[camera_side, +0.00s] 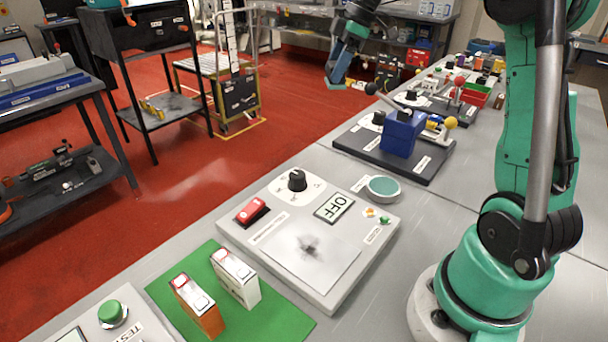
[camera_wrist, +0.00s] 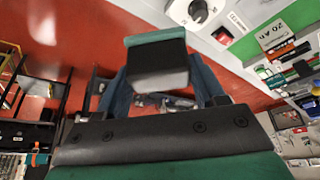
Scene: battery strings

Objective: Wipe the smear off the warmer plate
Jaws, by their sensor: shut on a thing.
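The warmer plate (camera_side: 285,262) is a pale square on a light grey panel in the side view, and a dark smear (camera_side: 308,246) marks its surface. My gripper (camera_side: 340,75) is high at the top middle of the side view, well away from the plate. In the wrist view my gripper (camera_wrist: 160,75) is shut on a block (camera_wrist: 157,62) with a teal top and a dark lower part. The block looks like a wiping pad. The plate's smear does not show in the wrist view.
Beside the plate are a red switch (camera_side: 251,210), a black knob (camera_side: 297,180), an OFF display (camera_side: 334,207) and a round teal disc (camera_side: 383,188). A blue block (camera_side: 402,134) stands on a dark base behind. Two battery-like blocks are on a green mat (camera_side: 285,325) in front.

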